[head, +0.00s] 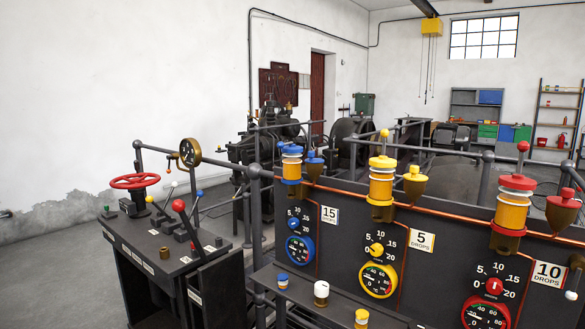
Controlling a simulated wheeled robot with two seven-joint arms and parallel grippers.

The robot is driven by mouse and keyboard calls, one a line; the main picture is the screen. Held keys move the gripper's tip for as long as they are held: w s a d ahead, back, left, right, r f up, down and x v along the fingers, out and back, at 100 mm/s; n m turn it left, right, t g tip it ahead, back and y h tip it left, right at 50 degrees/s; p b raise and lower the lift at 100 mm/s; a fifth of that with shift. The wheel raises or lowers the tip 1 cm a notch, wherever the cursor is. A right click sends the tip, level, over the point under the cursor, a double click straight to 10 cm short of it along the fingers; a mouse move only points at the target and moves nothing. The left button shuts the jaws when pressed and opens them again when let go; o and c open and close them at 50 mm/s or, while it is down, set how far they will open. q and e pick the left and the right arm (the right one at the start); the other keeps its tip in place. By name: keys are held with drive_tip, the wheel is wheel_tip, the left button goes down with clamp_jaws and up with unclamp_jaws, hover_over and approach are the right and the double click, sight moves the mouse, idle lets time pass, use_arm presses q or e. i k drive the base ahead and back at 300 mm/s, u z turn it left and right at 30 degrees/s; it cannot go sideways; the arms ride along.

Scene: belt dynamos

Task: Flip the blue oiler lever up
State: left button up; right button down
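The blue oiler (291,168) stands at the left end of the dark panel's top edge. It has a blue cap, a glass body with amber oil and a blue lower band. A small blue part (284,144) shows at the top of its cap and seems to lie low, but it is too small to tell its angle. The yellow oiler (381,181) and the red oiler (513,205) each have a ball-tipped lever standing upright on top. Neither of my grippers is in view.
The panel carries blue, yellow and red dials (379,280) with drop plates (329,215). A shelf (338,303) below holds small capped jars. The left console (150,240) has a red handwheel (135,181) and several levers. Rails (480,190) and machinery stand behind.

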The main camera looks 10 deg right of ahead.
sight(280, 145)
drive_tip(key=k, duration=0.75)
drive_tip(key=u, duration=0.75)
drive_tip(key=i, duration=2)
drive_tip(key=z, duration=0.75)
